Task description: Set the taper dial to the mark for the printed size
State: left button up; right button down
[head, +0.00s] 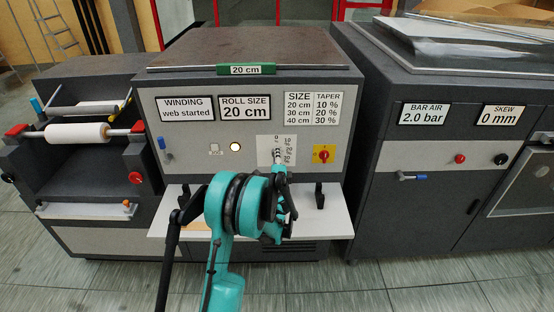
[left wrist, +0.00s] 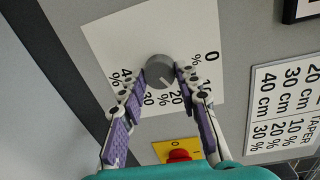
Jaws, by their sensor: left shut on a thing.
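The taper dial is a grey round knob (left wrist: 160,71) on a white plate (left wrist: 105,38) marked from 0 to 40 %. In the left wrist view its pale line points down-right, towards the 20 % side; I cannot tell the exact mark. My left gripper (left wrist: 165,88) is shut on the knob, one purple-padded finger on each side, partly hiding the 10 % and 30 % marks. In the head view the gripper (head: 279,160) covers the knob. The roll size sign (head: 245,107) reads 20 cm. The size and taper table (head: 310,109) pairs 20 cm with 10 %. My right gripper is not in view.
A red knob on a yellow plate (head: 323,154) sits just right of the dial. A lit white button (head: 235,147) is to its left. A pale shelf (head: 333,222) with black posts juts out below. A green 20 cm label (head: 246,69) is on top.

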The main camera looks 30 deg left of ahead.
pick_arm(q)
jog(key=shift+n, duration=1.2)
jog(key=o, duration=1.2)
jog(key=shift+c, duration=0.2)
jog(key=v, duration=1.2)
jog(key=shift+a, duration=0.1)
